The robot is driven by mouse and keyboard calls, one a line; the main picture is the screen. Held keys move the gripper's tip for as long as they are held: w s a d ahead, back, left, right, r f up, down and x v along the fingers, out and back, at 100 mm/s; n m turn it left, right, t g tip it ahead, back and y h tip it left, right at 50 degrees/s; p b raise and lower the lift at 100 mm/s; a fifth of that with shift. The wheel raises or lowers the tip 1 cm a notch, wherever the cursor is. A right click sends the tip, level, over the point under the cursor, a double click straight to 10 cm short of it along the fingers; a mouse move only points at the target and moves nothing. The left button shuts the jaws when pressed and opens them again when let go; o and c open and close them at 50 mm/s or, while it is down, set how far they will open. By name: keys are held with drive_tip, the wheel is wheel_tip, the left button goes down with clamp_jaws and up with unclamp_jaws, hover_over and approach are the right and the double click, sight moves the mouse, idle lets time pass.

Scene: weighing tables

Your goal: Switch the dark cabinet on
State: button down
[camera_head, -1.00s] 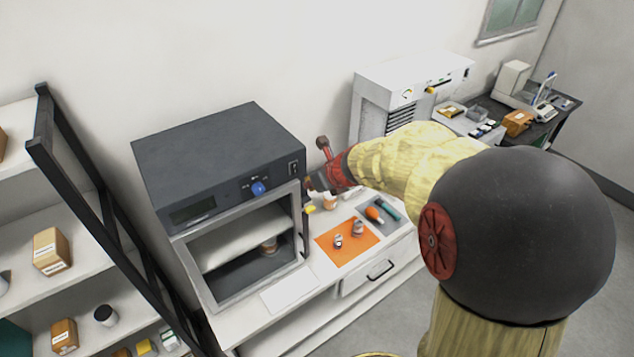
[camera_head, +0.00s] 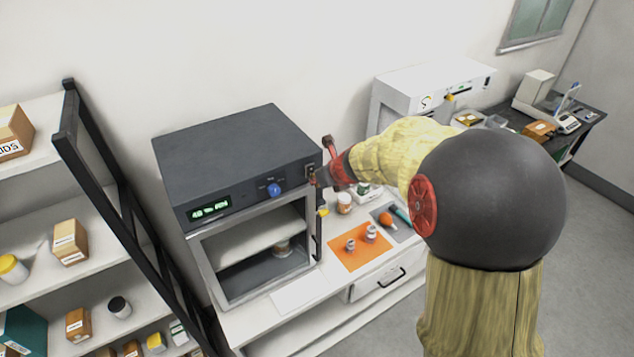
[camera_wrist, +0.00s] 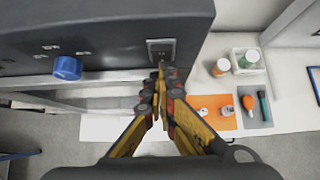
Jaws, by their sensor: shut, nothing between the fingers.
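The dark cabinet (camera_head: 235,150) stands on the white bench, with a dark grey top and a light-framed front. Its display (camera_head: 209,209) is lit with green characters. A blue knob (camera_head: 274,189) sits on the front panel and also shows in the wrist view (camera_wrist: 68,68). The power switch (camera_wrist: 161,50) is at the panel's right end. My gripper (camera_head: 315,179) is shut and empty, with its fingertips (camera_wrist: 162,70) at the lower edge of the switch. The wrist view does not settle whether they touch it. The fingers hide part of the switch.
An orange mat (camera_head: 358,258) with small metal weights and a grey mat (camera_head: 405,228) lie right of the cabinet. Jars (camera_head: 344,198) stand behind them. A dark-framed shelf (camera_head: 105,170) is close on the left. A white cabinet (camera_head: 400,95) stands further right.

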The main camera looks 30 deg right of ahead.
drive_tip(key=shift+r, duration=0.1)
drive_tip(key=shift+r+p, duration=0.8)
drive_tip(key=shift+p, duration=0.05)
drive_tip(key=shift+s, duration=0.1)
